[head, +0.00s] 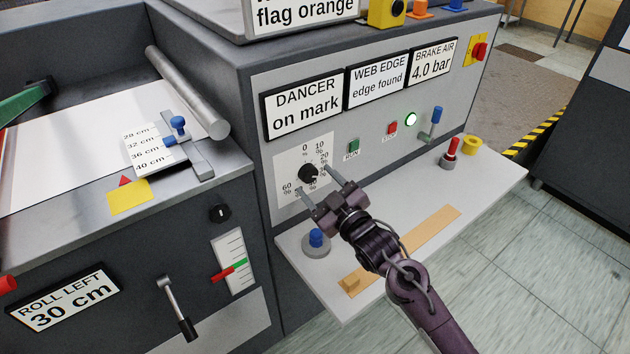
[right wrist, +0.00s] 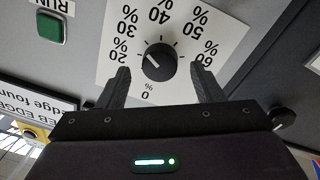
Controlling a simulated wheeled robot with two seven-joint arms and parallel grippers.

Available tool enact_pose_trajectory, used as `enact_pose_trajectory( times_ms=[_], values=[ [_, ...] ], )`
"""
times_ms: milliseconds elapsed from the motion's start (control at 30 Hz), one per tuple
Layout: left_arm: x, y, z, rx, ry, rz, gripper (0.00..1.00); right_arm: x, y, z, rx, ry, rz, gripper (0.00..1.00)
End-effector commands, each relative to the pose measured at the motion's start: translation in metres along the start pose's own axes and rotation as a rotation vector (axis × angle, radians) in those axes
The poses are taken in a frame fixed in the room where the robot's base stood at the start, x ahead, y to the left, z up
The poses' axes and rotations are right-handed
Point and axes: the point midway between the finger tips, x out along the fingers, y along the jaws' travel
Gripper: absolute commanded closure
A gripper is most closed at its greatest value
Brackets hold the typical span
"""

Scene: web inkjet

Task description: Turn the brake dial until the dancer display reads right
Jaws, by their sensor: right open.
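The brake dial (head: 308,172) is a black knob on a white percent scale on the grey panel. The dancer display (head: 307,106) reads "on mark". My left gripper is out of view.
Web edge (head: 377,80) reads "edge found"; brake air (head: 433,61) reads 4.0 bar. A green button (head: 353,146), red button (head: 392,128) and lit lamp (head: 411,119) sit right of the dial. The shelf below holds a blue-topped knob (head: 316,238) and wooden strip (head: 420,240).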

Motion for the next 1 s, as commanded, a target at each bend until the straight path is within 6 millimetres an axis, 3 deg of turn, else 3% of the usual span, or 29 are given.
enact_pose_trajectory(
  times_ms=[200,367,1000],
  values=[
    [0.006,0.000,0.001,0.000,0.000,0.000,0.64,-0.040,-0.001,0.002,-0.002,-0.002,-0.002,0.40],
    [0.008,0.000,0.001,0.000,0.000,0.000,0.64,-0.057,-0.001,0.001,-0.001,-0.001,-0.001,0.40],
    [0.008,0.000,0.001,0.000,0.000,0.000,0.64,-0.064,-0.001,0.003,0.014,-0.032,0.003,0.40]
  ],
)
